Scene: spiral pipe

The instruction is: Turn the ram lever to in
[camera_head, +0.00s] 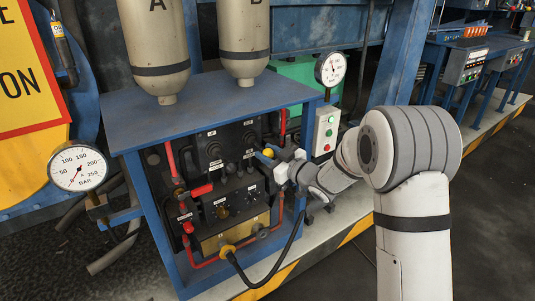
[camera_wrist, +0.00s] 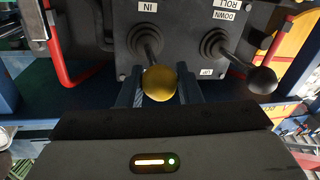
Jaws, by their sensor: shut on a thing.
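The ram lever's yellow ball knob (camera_wrist: 159,83) sits between the two blue fingers of my gripper (camera_wrist: 159,88) in the wrist view. Its dark stem runs from the knob to a black boot (camera_wrist: 143,40) on the dark panel. The IN label (camera_wrist: 148,7) is upside down beyond the boot, and the knob shows on the opposite side of the boot from it. The fingers are shut on the knob. In the head view the yellow knob (camera_head: 267,153) shows at the cabinet's right front, with my gripper (camera_head: 265,155) at it.
A second lever with a black knob (camera_wrist: 262,80) stands right of my fingers in the wrist view, marked DOWN and UP. In the head view, a blue cabinet top (camera_head: 215,100) overhangs the panel. Red pipes (camera_head: 170,160) and a black hose (camera_head: 290,245) are nearby.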

